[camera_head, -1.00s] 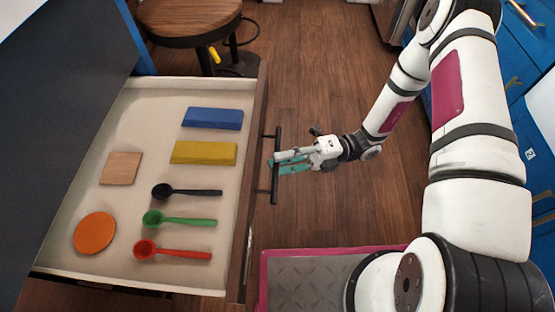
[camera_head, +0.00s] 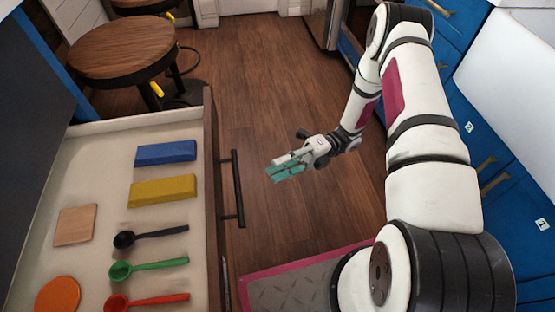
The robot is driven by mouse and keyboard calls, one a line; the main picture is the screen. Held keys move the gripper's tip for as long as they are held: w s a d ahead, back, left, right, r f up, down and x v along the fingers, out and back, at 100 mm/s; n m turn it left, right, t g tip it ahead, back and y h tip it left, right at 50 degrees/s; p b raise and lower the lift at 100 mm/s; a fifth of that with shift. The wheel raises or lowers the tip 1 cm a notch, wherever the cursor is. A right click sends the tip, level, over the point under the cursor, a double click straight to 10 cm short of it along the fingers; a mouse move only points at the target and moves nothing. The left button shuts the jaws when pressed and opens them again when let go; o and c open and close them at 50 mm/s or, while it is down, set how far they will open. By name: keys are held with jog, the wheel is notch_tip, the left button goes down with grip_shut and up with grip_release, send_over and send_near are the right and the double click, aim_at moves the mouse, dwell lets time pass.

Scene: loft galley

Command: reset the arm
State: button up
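My arm (camera_head: 428,150) reaches from the lower right up to a bent elbow, then back down to my gripper (camera_head: 282,171). The gripper has teal fingers and hangs over the wooden floor, to the right of the drawer handle (camera_head: 236,188) and apart from it. Nothing shows between the fingers. They look close together from this angle, and I cannot tell whether they are open or shut.
The open drawer (camera_head: 105,210) holds a blue block (camera_head: 165,153), a yellow block (camera_head: 163,190), a wooden square (camera_head: 75,225), an orange disc (camera_head: 58,296), and black, green and red spoons. A stool (camera_head: 125,48) stands behind it. Blue cabinets (camera_head: 510,215) line the right.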

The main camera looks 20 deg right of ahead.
jog(key=shift+r, duration=0.1)
jog(key=s+d+r+n+g+h, duration=0.1)
jog(key=s+r+n+h, duration=0.3)
jog(key=r+n, duration=0.5)
jog(key=s+r+n+g+h, duration=0.1)
jog(key=s+r+n+h, duration=0.2)
jog(key=r+n+h, duration=0.65)
jog(key=s+d+r+n+t+h, duration=0.3)
jog(key=s+r+n+t, duration=0.25)
jog(key=s, duration=0.25)
jog(key=s+d+r+n+t+h, duration=0.3)
jog(key=s+d+r+n+t, duration=0.1)
jog(key=s+n, duration=0.35)
notch_tip(320, 180, up, 24)
jog(key=t+p, duration=0.3)
jog(key=p, duration=1.8)
jog(key=shift+a+f+p, duration=0.15)
jog(key=shift+a+p, duration=0.1)
jog(key=shift+p, duration=0.1)
